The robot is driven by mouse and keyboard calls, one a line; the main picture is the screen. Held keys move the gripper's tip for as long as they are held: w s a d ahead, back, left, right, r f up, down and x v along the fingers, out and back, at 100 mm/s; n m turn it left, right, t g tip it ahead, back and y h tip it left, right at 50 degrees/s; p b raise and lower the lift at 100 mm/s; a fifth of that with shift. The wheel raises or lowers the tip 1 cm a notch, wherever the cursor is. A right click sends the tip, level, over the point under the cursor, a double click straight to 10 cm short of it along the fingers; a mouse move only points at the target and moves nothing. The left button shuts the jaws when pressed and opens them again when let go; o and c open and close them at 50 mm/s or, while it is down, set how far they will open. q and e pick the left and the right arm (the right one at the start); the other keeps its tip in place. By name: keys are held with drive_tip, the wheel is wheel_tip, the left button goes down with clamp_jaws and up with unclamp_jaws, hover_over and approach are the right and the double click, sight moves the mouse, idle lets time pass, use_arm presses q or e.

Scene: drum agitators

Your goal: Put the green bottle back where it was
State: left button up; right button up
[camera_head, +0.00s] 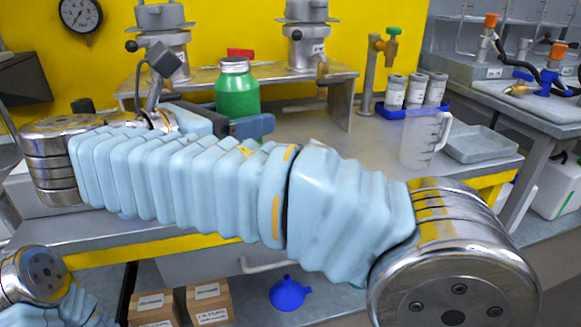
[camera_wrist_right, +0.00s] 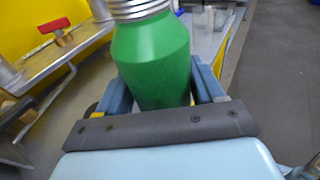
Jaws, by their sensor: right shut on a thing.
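The green bottle (camera_head: 237,92) with a silver screw cap is upright in the head view, above the bench behind my right arm. In the right wrist view the green bottle (camera_wrist_right: 152,62) fills the space between the two blue fingers. My right gripper (camera_head: 250,127) is shut on the bottle's lower part; its fingers also show in the wrist view (camera_wrist_right: 160,95). The bottle's base is hidden, so I cannot tell whether it touches the bench. My left gripper is not in view; only part of my left arm shows at the lower left.
A raised metal shelf (camera_head: 340,78) with two valve-topped units stands behind the bottle. A blue tray (camera_head: 428,112) with several grey-lidded containers, a clear jug (camera_head: 419,145) and a grey tray (camera_head: 480,146) stand to the right. Cardboard boxes and a blue funnel (camera_head: 289,294) are below.

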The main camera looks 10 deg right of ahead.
drive_tip(key=w+d+f+b, duration=0.1)
drive_tip(key=w+d+f, duration=0.2)
drive_tip(key=w+d+f+b, duration=0.1)
drive_tip(key=w+d+f, duration=0.2)
drive_tip(key=d, duration=0.1)
drive_tip(key=w+d+f+b, duration=0.1)
drive_tip(key=w+d+f, duration=0.2)
drive_tip(key=shift+w+d+f, duration=0.1)
drive_tip(key=shift+d+f, duration=0.05)
drive_tip(key=shift+d, duration=0.1)
drive_tip(key=f, duration=0.2)
drive_tip(key=f+b, duration=0.1)
drive_tip(key=shift+w+d+f, duration=0.15)
drive_tip(key=shift+d+f, duration=0.05)
drive_tip(key=shift+f, duration=0.2)
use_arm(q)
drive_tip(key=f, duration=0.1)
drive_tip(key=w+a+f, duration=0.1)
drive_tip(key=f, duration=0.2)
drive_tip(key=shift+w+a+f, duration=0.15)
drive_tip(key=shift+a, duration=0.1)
use_arm(e)
drive_tip(key=o, duration=1.1)
drive_tip(key=shift+r, duration=0.1)
